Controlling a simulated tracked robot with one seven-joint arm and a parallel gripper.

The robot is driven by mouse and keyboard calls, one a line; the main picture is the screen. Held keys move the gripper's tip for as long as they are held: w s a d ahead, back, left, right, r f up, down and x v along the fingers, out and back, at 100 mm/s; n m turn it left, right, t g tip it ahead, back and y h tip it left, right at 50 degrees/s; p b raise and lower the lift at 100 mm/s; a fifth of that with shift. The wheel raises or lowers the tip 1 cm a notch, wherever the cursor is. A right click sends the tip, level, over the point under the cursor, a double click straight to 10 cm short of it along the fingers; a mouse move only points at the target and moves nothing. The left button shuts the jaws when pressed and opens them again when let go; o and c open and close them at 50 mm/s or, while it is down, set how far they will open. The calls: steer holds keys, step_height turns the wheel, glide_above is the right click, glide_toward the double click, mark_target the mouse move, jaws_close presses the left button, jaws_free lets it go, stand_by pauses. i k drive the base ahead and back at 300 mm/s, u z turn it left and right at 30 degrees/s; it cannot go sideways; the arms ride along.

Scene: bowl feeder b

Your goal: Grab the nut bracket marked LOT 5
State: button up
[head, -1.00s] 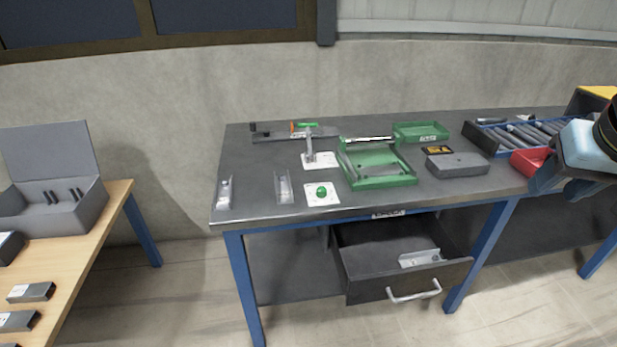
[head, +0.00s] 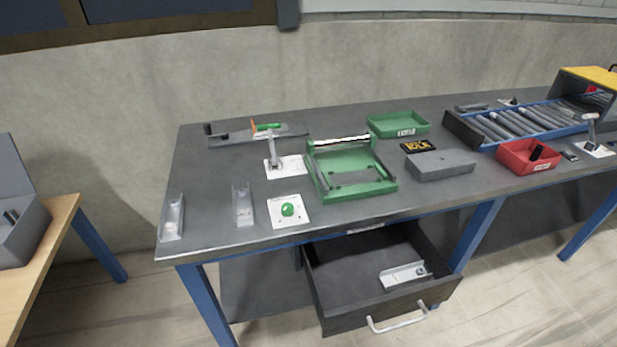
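Three pale metal channel-shaped brackets are in the head view. One bracket (head: 172,219) lies at the left end of the dark workbench. A second bracket (head: 243,205) lies a little right of it. A third bracket (head: 404,275) lies inside the open drawer (head: 335,300) under the bench top. Their markings are too small to read, so I cannot tell which one bears LOT 5. My gripper is not in view.
The bench (head: 250,165) carries a green fixture (head: 350,177), a green button plate (head: 289,211), a toggle clamp (head: 272,153), a green tray (head: 398,124), a grey block (head: 441,165) and a red bin (head: 527,157). The open drawer juts out in front. A wooden table (head: 55,220) stands left.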

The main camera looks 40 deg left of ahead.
mark_target(242, 202)
steer(key=z, duration=0.75)
steer(key=k, duration=2.65)
steer(key=u, duration=1.65)
steer(key=i, duration=1.05)
steer(key=z, duration=0.05)
